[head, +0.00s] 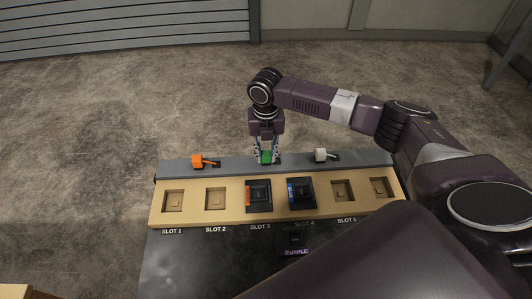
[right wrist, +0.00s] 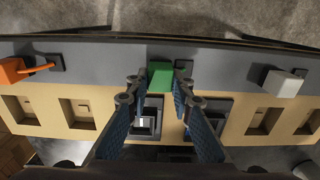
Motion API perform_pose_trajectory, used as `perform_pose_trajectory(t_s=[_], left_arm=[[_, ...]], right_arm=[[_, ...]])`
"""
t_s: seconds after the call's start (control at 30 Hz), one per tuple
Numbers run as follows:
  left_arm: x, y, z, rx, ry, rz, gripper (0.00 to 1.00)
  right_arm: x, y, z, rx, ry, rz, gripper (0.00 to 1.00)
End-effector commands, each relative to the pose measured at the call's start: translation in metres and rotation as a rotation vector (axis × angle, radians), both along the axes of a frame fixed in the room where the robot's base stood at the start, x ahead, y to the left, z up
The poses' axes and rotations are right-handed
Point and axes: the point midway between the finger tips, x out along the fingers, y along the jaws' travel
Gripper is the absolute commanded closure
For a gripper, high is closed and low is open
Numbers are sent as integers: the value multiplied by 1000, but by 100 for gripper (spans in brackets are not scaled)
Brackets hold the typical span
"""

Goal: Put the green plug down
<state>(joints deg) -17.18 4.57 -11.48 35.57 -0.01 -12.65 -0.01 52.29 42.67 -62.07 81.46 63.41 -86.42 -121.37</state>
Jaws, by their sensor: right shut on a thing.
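The green plug (head: 266,157) is at the grey rear strip (head: 230,166) of the console, between the orange plug and the white plug. My right gripper (head: 266,153) points down and is shut on the green plug. In the right wrist view the green plug (right wrist: 161,75) sits between the fingertips of the right gripper (right wrist: 160,82), with a dark square fitting (right wrist: 184,64) just beside it. I cannot tell whether the plug touches the strip. My left gripper is not in view.
An orange plug (head: 197,161) and a white plug (head: 321,154) stand on the rear strip. The tan panel (head: 235,218) has a row of slots; slots 3 and 4 hold dark modules (head: 258,195) (head: 301,192). A dark piece labelled PURPLE (head: 295,241) lies in front.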

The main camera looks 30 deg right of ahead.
Motion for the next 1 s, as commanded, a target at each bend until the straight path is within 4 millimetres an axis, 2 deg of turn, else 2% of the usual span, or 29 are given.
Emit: perform_pose_trajectory(t_s=[0.13,0.17,0.3,0.67,0.77,1.0], left_arm=[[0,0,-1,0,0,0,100],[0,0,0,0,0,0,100],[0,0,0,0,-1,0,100],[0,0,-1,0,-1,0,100],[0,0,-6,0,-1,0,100],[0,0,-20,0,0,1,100]], right_arm=[[0,0,-3,0,0,-1,100],[0,0,-3,1,0,0,76],[0,0,-2,0,0,0,62],[1,0,4,0,-1,0,62],[1,0,16,1,-4,-1,62],[2,0,67,1,-6,0,62]])
